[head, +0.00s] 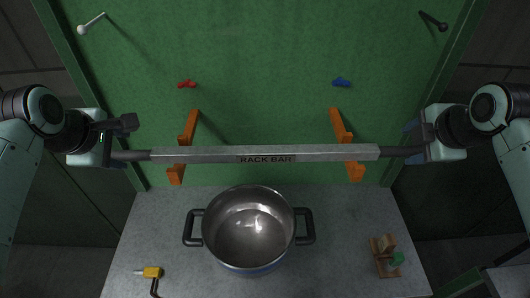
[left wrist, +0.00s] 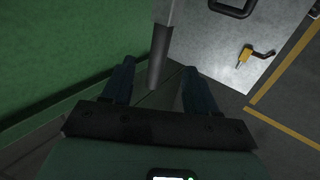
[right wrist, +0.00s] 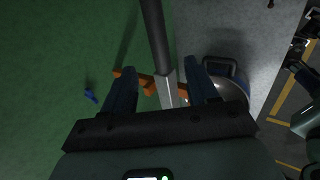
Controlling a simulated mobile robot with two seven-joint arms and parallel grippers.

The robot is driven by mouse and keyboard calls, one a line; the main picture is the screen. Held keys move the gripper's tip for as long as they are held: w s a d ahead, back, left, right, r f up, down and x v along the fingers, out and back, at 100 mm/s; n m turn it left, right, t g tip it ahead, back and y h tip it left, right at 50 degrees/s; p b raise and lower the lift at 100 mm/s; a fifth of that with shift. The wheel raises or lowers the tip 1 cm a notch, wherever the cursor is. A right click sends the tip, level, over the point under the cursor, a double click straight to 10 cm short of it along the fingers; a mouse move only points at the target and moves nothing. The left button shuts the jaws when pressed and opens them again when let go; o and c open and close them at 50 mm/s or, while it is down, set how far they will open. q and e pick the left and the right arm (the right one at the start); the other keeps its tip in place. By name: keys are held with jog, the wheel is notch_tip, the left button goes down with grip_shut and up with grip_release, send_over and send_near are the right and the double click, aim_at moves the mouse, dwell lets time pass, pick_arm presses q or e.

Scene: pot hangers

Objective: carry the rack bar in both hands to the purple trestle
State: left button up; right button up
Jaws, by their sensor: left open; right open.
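The rack bar (head: 265,153) is a long grey bar with dark end grips, lying level across two orange brackets (head: 188,140) (head: 341,130) at the green panel. My left gripper (head: 130,137) is open at its left end; in the left wrist view the dark grip (left wrist: 160,55) lies between the spread fingers. My right gripper (head: 414,138) is open at the right end; in the right wrist view the bar's dark grip (right wrist: 157,35) runs between the spread fingers. Whether either finger touches the bar cannot be told. No purple trestle shows in any view.
A steel pot (head: 250,228) with dark handles stands on the grey counter (head: 340,270) below the bar. A yellow tool (head: 152,272) and a small wooden item (head: 385,255) flank it. Red (head: 187,84) and blue (head: 341,82) pieces and two pegs are on the panel.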

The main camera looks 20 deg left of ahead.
aim_at(135, 155)
pick_arm(q)
jog(key=x, duration=0.6)
jog(key=shift+w+f, duration=0.25)
jog(key=shift+f, duration=0.05)
pick_arm(e)
jog(key=x, duration=0.6)
jog(key=shift+w+f, duration=0.2)
jog(key=shift+f, duration=0.1)
